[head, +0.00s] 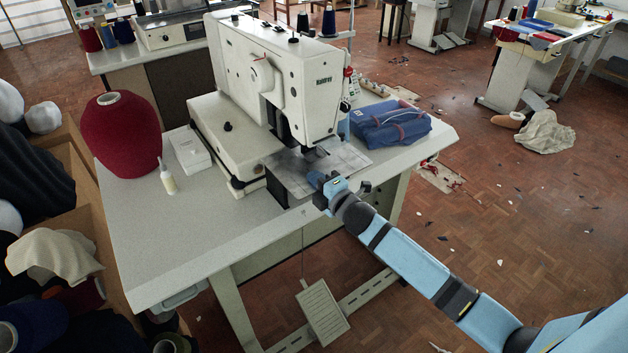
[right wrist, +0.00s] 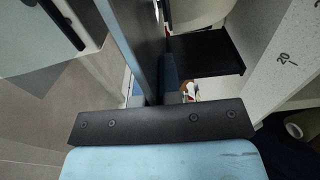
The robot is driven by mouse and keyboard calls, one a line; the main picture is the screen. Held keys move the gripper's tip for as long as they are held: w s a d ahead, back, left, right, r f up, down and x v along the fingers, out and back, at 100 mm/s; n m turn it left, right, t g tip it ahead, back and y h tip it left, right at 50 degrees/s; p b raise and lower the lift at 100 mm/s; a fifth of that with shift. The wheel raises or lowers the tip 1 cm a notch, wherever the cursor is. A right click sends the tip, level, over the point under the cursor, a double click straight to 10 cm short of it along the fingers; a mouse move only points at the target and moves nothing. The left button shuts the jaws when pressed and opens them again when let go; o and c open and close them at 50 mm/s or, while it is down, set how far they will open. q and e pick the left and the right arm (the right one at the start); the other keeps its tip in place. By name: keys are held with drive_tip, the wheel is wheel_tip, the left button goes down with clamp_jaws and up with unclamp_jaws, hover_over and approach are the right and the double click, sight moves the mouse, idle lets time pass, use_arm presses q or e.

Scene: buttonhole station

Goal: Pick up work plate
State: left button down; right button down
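The work plate (head: 291,181) is a flat grey metal plate under the head of the white sewing machine (head: 285,75), at the front of its bed. My right gripper (head: 318,180) is at the plate's near right edge. In the right wrist view the plate (right wrist: 140,40) shows nearly edge-on, as a grey slab running down between the fingers. The fingers of my right gripper (right wrist: 154,95) sit close together near the middle, one on each side of the plate, and look shut on it. The fingertips are partly hidden. My left gripper is not in view.
A red thread cone (head: 121,135), a white box (head: 190,151) and a small bottle (head: 168,179) stand at left on the table (head: 185,235). A pedal (head: 322,312) hangs below. The front tabletop is clear.

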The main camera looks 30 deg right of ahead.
wheel_tip(320, 180, up, 6)
drive_tip(key=shift+r+p, duration=0.2)
drive_tip(key=shift+p, duration=0.15)
drive_tip(key=s+d, duration=0.2)
drive_tip(key=s, duration=1.7)
drive_tip(key=shift+s+d+b, duration=0.2)
drive_tip(key=shift+d+b, duration=0.15)
drive_tip(key=shift+b, duration=0.05)
drive_tip(key=shift+f, duration=0.1)
